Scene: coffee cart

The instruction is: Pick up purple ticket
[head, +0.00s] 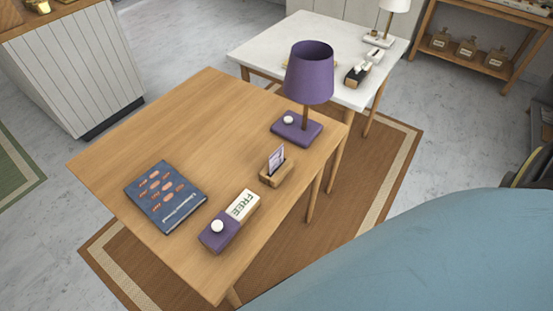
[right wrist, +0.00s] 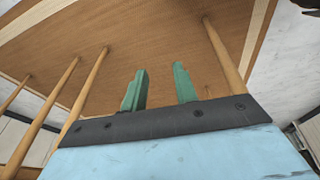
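The purple ticket (head: 276,157) stands upright in a small wooden holder (head: 286,176) on the wooden table (head: 190,115), between the lamp and a block marked FREE. My right gripper (right wrist: 160,88) shows in the right wrist view with its two green fingers apart and nothing between them. Beyond the fingers are the brown rug and wooden table legs. The ticket does not show in that view. My left gripper is not in view.
A purple lamp (head: 309,75), a FREE block (head: 230,222) with a purple end and white knob, and a dark blue book (head: 165,196) stand or lie on the table. A white table (head: 270,40) is behind. The table's left half is mostly clear.

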